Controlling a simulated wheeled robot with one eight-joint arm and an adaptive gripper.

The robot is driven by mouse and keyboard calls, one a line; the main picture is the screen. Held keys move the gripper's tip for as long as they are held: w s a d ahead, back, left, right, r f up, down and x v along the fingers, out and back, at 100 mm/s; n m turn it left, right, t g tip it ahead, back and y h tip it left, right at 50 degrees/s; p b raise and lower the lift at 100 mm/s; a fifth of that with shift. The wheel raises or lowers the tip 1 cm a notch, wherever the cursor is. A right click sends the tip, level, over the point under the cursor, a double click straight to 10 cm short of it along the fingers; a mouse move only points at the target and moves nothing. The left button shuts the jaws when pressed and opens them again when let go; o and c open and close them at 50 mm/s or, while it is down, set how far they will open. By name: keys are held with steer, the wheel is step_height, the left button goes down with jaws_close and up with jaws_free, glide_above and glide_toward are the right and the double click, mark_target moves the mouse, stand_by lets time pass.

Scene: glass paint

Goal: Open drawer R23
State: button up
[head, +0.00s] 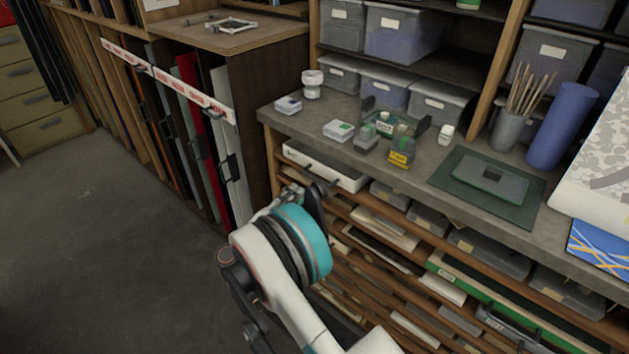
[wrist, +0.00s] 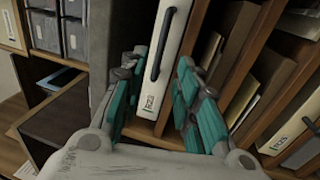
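A white drawer front (wrist: 170,48) with a long dark handle (wrist: 161,45) shows in the wrist view, turned nearly upright by the camera's tilt. A small label (wrist: 148,102) near one end seems to read R23, but it is blurred. In the head view, the white drawer (head: 345,176) sits in the top left slot under the counter and looks closed. My gripper (wrist: 157,68) is open, with its teal fingers apart on either side of the drawer front and handle in the picture. Nothing is between them but the view of the drawer; contact is not visible. My arm hides part of the rack in the head view.
More slots and drawers (head: 475,250) fill the rack below and to the right. The counter (head: 285,122) above bears jars, small boxes and a green mat (head: 455,192). A rack of upright panels (head: 190,90) stands to the left. The floor (head: 90,240) at left is clear.

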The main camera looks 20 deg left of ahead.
mark_target(315, 177)
steer(key=b+x, duration=0.2)
steer(key=x, duration=0.7)
steer(key=shift+w+d, duration=0.1)
jaws_close()
